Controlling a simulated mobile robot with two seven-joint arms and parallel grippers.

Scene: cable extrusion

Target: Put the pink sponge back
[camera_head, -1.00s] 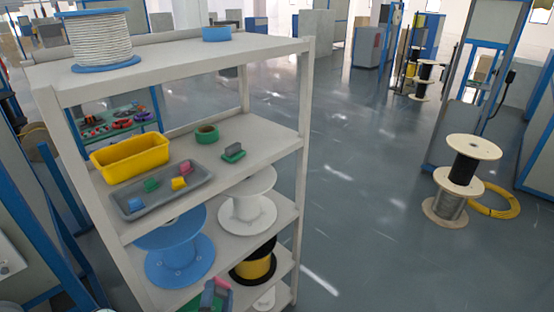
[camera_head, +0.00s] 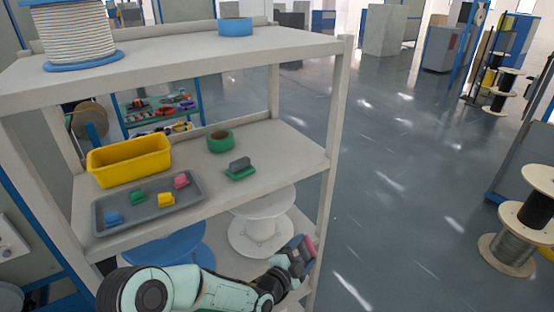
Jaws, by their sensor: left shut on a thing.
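My left arm comes in from the bottom, and my left gripper (camera_head: 300,253) is in front of the shelf's right part, below the middle board's edge. It is shut on the pink sponge (camera_head: 311,244), of which only a small pink part shows past the dark fingers. A green and grey sponge (camera_head: 240,169) lies on the middle board. The grey tray (camera_head: 153,205) left of it holds small blue, green, yellow and pink pieces. My right gripper is not in view.
The grey shelf rack (camera_head: 342,120) carries a yellow bin (camera_head: 130,160), a green tape roll (camera_head: 220,141) and, on lower boards, a white spool (camera_head: 258,228) and a blue spool (camera_head: 165,248). The middle board is bare right of the green sponge. Floor right of the rack is open.

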